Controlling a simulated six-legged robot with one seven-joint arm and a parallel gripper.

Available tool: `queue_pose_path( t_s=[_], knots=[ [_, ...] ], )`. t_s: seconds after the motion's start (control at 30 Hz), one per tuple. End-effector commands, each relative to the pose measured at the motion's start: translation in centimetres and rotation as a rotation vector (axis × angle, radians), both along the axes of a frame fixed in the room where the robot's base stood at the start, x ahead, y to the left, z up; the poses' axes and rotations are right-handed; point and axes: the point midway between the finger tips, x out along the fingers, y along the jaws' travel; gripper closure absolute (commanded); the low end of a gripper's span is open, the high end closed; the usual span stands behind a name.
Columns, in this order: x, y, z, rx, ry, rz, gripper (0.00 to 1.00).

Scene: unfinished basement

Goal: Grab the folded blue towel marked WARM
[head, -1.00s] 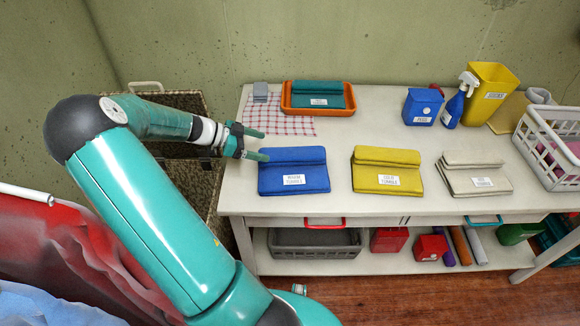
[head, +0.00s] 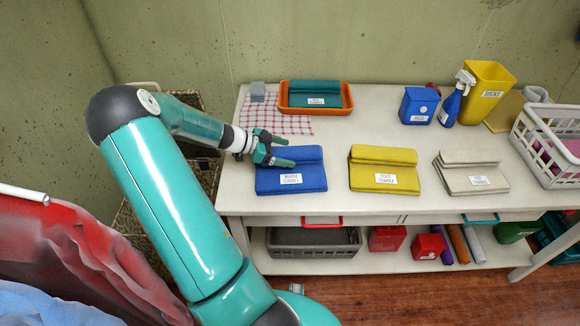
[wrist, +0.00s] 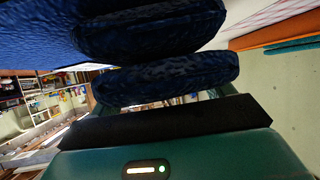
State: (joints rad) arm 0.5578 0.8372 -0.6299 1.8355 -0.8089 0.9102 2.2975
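The folded blue towel (head: 291,180) lies on the left part of the table top, its white label reading roughly WARM TUMBLE. A thick raised fold runs along its back edge. My gripper (head: 286,151) is at the towel's back left, over or around that fold, with its two fingers apart. In the wrist view, the blue towel's rounded layers (wrist: 165,80) fill the space close in front of my gripper. I cannot tell whether the fingers touch the cloth.
A yellow folded towel (head: 384,178) and a beige one (head: 472,180) lie to the right on the table (head: 335,200). Behind are an orange tray (head: 345,108) with a teal towel (head: 314,88) and a checked cloth (head: 250,122). A wicker basket (head: 195,190) stands left.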

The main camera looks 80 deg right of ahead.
Motion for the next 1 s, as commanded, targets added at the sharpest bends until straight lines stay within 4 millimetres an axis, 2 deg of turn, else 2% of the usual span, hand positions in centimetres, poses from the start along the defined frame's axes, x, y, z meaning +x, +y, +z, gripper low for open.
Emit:
queue_pose_path(
  t_s=[0.03, 0.23, 0.27, 0.53, 0.67, 0.87, 1.0],
  knots=[
    [0.0, 0.0, 0.0, 0.0, 0.0, 0.0, 0.3],
    [0.0, 0.0, 0.0, 0.0, 0.0, 0.0, 0.69],
    [0.0, 0.0, 0.0, 0.0, 0.001, 0.0, 0.71],
    [0.0, 0.0, 0.2, 0.0, 0.001, 0.0, 0.72],
    [0.0, 0.0, 0.9, -0.001, 0.001, 0.0, 0.72],
    [0.0, 0.1, 3.5, -0.002, -0.002, 0.001, 0.72],
    [-1.4, 1.7, 5.8, -0.001, -0.001, 0.0, 0.72]
  ],
)
